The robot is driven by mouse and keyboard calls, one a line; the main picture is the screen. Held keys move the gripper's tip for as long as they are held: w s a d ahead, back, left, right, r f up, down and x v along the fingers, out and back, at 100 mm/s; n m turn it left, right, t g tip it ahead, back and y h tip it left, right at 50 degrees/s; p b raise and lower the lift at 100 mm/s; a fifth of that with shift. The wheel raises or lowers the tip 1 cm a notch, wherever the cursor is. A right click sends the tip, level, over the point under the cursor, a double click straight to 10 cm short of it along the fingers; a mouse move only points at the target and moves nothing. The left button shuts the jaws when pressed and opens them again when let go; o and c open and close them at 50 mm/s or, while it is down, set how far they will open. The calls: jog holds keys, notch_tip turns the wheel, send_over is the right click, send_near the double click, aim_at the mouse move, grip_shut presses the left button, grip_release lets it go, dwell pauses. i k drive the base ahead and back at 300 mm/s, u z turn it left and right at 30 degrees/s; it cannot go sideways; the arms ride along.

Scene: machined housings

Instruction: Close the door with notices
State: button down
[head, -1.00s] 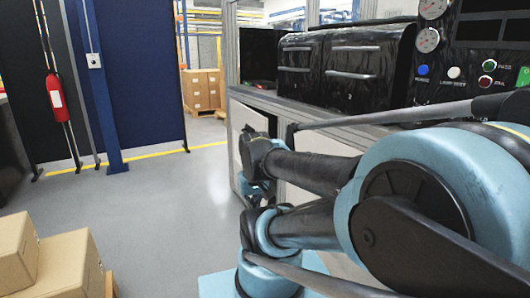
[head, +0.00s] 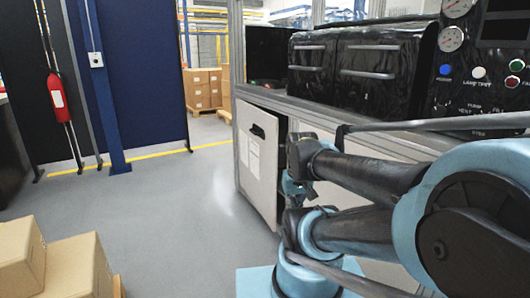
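The door with notices (head: 262,172) is a pale cabinet door low on the left end of the workbench. It has a dark handle slot near its top and white paper sheets on its face. It stands ajar, with a dark gap along its right edge. My arm reaches in from the right, and its far end is just right of that edge. My gripper (head: 294,188) is small and mostly hidden by my own arm links there. I cannot tell whether it touches the door, or whether its fingers are open or shut.
The workbench (head: 370,135) carries black machined housings (head: 365,75) and a control panel with gauges (head: 490,70) at right. Cardboard boxes (head: 75,265) stand at lower left, more boxes (head: 203,90) far back. The grey floor (head: 170,200) left of the door is clear.

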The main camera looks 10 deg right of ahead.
aim_at(257, 130)
jog(key=i, duration=1)
